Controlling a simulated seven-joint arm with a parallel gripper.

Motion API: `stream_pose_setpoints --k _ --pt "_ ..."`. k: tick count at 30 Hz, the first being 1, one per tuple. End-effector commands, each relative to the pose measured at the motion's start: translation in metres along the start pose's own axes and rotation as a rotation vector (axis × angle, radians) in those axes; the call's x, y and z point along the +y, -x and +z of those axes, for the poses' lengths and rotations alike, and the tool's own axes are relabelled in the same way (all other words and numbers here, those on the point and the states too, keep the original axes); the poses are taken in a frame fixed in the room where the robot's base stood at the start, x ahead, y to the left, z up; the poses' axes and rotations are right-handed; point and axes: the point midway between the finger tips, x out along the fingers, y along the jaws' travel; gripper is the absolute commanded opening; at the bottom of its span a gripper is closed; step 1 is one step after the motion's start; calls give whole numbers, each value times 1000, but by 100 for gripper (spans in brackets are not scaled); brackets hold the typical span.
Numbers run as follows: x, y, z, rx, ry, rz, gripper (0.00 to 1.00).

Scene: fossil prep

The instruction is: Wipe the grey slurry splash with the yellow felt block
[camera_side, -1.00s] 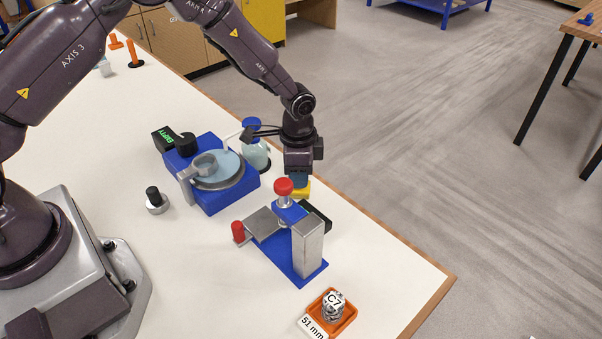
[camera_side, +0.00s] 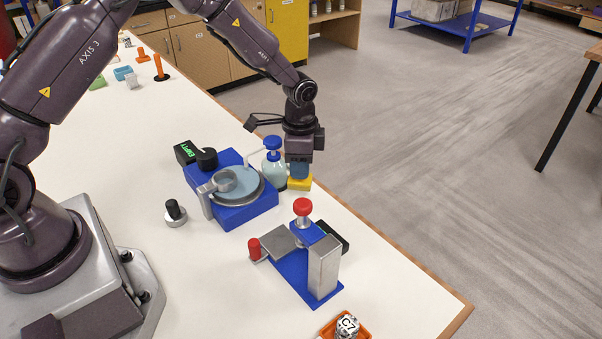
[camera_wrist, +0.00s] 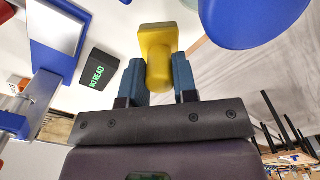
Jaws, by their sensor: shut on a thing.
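The yellow felt block (camera_side: 300,183) is in my gripper (camera_side: 299,170), low over the table between the capped bottle and the table's far edge. In the wrist view the block (camera_wrist: 158,55) sits between the two blue fingers of my gripper (camera_wrist: 158,75), which are shut on its yellow stem. Its wider end points away from me. I cannot tell whether its underside touches the table. I see no grey slurry splash in either view; the block, my gripper or the equipment may hide it.
A blue machine (camera_side: 232,215) with a round plate and a blue-capped bottle (camera_side: 274,165) stand left of the block. A blue stand with a red knob (camera_side: 302,206) is in front. An orange tray (camera_side: 330,329) lies nearer. The wooden table edge (camera_side: 385,235) runs close by.

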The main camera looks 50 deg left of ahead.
Motion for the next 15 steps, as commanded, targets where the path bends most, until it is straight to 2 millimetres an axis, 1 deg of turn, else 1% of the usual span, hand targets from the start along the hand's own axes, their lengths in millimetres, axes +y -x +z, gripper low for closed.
stream_pose_setpoints --k 1,9,12,15 --pt "0 6 0 2 1 -1 8" --pt "0 30 0 1 0 -1 8" --pt "0 37 0 1 0 -1 8" --pt "0 39 0 -1 -1 1 8"
